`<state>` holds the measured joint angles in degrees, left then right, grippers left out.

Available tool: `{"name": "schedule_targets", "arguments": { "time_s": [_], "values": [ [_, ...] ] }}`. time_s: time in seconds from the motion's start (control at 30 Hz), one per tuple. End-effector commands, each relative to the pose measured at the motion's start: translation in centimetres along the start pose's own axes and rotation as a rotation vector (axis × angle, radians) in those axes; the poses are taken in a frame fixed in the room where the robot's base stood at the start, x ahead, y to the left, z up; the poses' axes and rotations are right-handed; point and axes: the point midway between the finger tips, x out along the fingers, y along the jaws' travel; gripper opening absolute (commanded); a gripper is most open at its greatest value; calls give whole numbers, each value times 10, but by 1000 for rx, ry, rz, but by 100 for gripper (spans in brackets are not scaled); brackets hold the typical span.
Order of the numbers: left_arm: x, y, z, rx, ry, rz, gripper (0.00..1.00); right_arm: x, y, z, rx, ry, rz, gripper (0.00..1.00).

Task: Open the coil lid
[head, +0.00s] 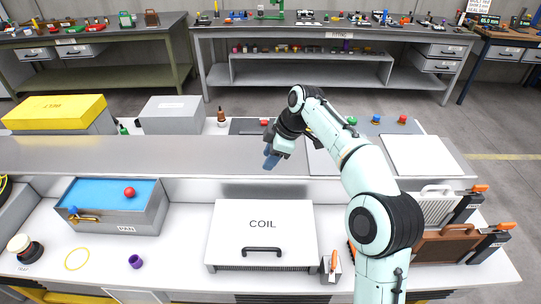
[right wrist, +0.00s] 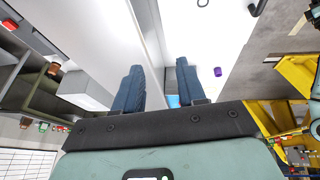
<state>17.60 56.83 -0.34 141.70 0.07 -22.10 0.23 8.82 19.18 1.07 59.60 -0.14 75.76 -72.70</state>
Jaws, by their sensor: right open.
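The white coil lid (head: 232,240), marked COIL, lies flat and closed over its grey box in the middle of the white bench in the head view. A black bar handle (head: 262,249) is near its front edge. My right gripper (head: 271,160) is above the raised grey ledge behind the lid, apart from lid and handle. In the right wrist view its two blue fingers (right wrist: 158,82) are spread with nothing held between them. My left gripper is not in view.
A grey pan (head: 147,218) with a blue interior and red ball stands left of the lid. Right of the lid is an orange-handled tool (head: 333,262); brown and white cases (head: 445,245) stand farther right. Bare ledge (head: 120,155) stretches left.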

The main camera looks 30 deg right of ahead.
Motion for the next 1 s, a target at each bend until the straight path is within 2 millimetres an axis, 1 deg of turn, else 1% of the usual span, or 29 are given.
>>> {"name": "schedule_targets", "arguments": {
  "time_s": [0.07, 0.17, 0.27, 0.4, 0.5, 0.6, 0.7, 0.8, 1.0],
  "values": [
    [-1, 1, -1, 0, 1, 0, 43, -5, 0, 0, 0, 0, 2, 40],
    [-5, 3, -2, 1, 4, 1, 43, -17, 1, -1, 0, 1, 4, 40],
    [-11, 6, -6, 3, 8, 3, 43, -38, 2, -1, 1, 2, 6, 40],
    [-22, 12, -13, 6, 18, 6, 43, -72, 2, -2, 0, 3, 8, 40],
    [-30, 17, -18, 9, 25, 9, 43, -94, 2, -2, 0, 3, 6, 40],
    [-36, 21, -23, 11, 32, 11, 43, -112, 2, -2, 0, 3, 6, 40],
    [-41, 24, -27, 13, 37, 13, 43, -125, 2, -2, -1, 2, 4, 40],
    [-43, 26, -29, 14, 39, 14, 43, -132, 1, -1, 0, 2, 3, 40],
    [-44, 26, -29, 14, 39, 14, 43, -134, 0, 0, 0, 0, 0, 40]
  ]
}}
